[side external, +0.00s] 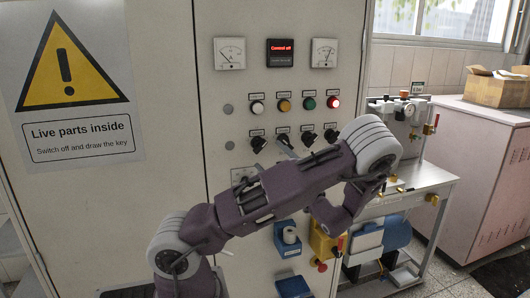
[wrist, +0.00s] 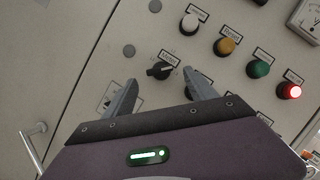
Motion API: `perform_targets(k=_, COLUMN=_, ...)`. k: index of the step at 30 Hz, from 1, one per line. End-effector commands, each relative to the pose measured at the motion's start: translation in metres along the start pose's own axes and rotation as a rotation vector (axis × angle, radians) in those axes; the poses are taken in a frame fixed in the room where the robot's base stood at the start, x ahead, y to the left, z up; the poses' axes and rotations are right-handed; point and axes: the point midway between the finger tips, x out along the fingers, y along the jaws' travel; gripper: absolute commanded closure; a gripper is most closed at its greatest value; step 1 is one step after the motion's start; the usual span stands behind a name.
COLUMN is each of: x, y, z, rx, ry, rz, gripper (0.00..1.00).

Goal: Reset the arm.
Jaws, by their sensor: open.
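My gripper (wrist: 160,78) is open and empty in the wrist view, its two grey fingers spread apart. A black rotary knob (wrist: 160,70) on the control panel appears between the fingertips; I cannot tell whether they touch it. In the side external view, my purple arm crosses in front of the cabinet and hides most of the gripper. The row of black knobs (side external: 258,143) sits just above the arm there. A red lamp (side external: 333,102) is lit, and it also glows in the wrist view (wrist: 291,91). The display (side external: 280,52) reads "Control off".
The cabinet (side external: 170,190) carries a yellow warning sign (side external: 75,85). Blue holders (side external: 288,238) and a yellow box (side external: 325,240) are on its lower front, close to the arm. A bench with fittings (side external: 410,180) stands right. A cardboard box (side external: 497,88) sits on a pink cabinet (side external: 470,150).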

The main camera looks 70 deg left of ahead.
Motion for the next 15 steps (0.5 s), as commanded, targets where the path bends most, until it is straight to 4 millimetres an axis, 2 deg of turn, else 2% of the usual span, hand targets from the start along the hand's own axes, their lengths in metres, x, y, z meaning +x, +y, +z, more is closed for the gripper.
perform_targets(k=3, x=-0.018, y=-0.001, z=0.000, rx=0.001, ry=0.001, rz=-0.003, gripper=0.35)
perform_targets(k=6, x=-0.025, y=0.000, z=0.000, rx=0.001, ry=-0.001, rz=-0.002, gripper=0.35)
perform_targets(k=15, x=-0.025, y=0.000, z=0.000, rx=0.001, ry=-0.001, rz=-0.001, gripper=0.35)
